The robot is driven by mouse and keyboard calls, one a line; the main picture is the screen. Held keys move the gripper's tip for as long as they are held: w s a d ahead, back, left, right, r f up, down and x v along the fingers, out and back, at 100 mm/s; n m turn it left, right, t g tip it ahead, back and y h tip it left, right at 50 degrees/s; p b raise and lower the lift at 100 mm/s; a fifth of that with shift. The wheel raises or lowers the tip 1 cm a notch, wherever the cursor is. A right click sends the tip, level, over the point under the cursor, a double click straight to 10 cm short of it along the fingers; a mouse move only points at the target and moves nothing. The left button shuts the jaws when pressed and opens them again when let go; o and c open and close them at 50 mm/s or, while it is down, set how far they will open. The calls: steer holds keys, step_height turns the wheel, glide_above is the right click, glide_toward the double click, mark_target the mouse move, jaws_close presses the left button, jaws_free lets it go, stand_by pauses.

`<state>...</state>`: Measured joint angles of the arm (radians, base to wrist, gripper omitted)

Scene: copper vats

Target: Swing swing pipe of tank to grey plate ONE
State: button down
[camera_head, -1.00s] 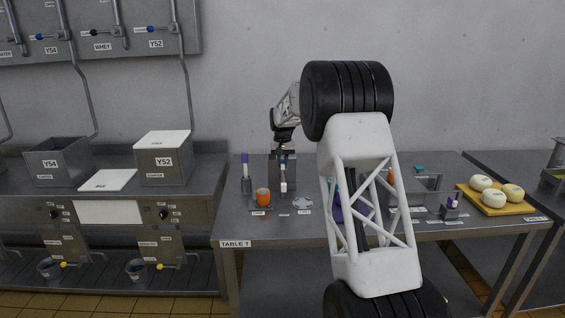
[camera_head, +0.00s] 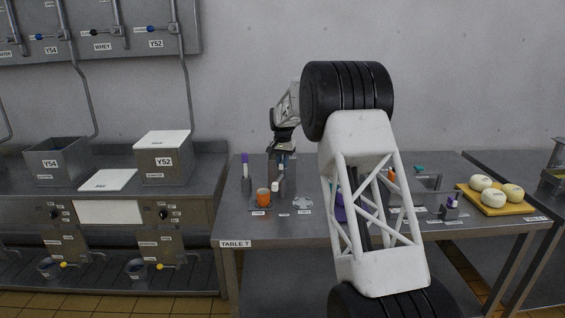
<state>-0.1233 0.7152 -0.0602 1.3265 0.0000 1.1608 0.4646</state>
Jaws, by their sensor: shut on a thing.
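The small grey tank (camera_head: 288,182) stands on the table labelled TABLE T, toward its left end. Its swing pipe (camera_head: 276,187) has a pale end that points down to the left, close to an orange cup (camera_head: 263,197). My gripper (camera_head: 283,164) reaches down over the tank and is shut on the swing pipe; its fingertips are small and partly hidden. The cup stands on a grey plate (camera_head: 254,208) at the left. Another grey plate (camera_head: 303,203), a round one, lies to the right of the tank's front. Both plates' labels are too small to read.
A purple-capped tube in a holder (camera_head: 246,178) stands left of the cup. My arm blocks the table's middle. A yellow board (camera_head: 497,205) with pale round cheeses and a small tube holder (camera_head: 449,209) are at the right. The vat Y52 (camera_head: 165,162) stands on the left counter.

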steer(key=m, duration=0.7)
steer(key=shift+r, duration=0.1)
stand_by(0.4)
steer(key=c, duration=1.1)
jaws_free()
steer(key=shift+r, duration=0.1)
steer(key=shift+r, duration=3.75)
steer(key=shift+s+r, duration=0.1)
